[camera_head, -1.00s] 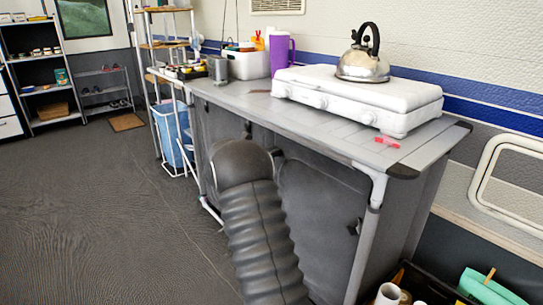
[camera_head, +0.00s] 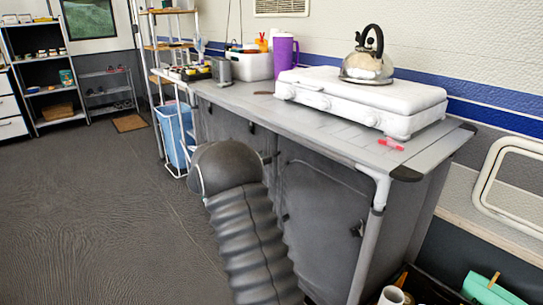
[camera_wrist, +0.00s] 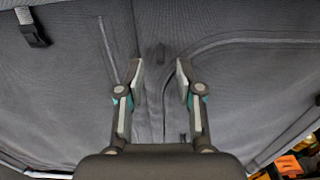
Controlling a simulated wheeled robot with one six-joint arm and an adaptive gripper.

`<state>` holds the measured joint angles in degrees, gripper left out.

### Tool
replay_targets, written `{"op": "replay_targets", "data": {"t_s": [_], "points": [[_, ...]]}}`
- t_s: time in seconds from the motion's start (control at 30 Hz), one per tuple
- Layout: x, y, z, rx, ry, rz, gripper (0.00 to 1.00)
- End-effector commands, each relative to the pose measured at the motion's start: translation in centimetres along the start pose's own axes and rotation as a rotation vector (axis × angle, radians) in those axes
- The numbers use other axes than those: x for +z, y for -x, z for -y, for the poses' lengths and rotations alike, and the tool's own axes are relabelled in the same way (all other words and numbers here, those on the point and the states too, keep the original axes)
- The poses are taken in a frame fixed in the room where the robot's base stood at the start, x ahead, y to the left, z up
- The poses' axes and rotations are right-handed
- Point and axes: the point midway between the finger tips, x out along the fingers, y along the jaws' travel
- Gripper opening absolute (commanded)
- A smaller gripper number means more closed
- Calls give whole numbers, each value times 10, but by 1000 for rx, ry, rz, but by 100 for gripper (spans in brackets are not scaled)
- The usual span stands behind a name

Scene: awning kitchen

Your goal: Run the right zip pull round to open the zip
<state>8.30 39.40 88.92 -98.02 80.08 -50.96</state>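The grey fabric cupboard front under the counter has a right door panel (camera_head: 325,205) with a curved zip seam (camera_wrist: 235,40). In the wrist view, my gripper (camera_wrist: 160,76) is open and empty, its fingers apart in front of the fabric by the upper left bend of that seam. A small dark tab (camera_wrist: 160,52) shows just above and between the fingertips. Another small dark tab (camera_wrist: 184,137) shows lower, between the fingers near the palm. I cannot tell for certain which is the right zip pull. In the head view my arm hides the gripper.
The counter (camera_head: 330,130) carries a white stove (camera_head: 350,98) with a kettle (camera_head: 369,60). A black buckle (camera_wrist: 35,32) hangs on the left panel. A crate of items (camera_head: 425,288) stands at the right front. The floor (camera_head: 90,220) to the left is clear.

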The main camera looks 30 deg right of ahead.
Motion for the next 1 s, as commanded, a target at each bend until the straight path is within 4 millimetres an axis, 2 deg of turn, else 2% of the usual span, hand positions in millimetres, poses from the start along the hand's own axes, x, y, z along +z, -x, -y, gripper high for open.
{"op": "replay_targets", "data": {"t_s": [0.1, 0.33, 0.5, 0.83, 0.93, 1.0], "points": [[1, 24, -1, 4, -1, 1, 36], [1, 51, 0, 2, -1, 1, 36], [0, 57, 0, 1, -1, 0, 36], [2, 57, 2, -2, -9, -7, 36], [10, 59, 13, -15, -47, -41, 36], [17, 63, 27, -32, -97, -89, 36]]}}
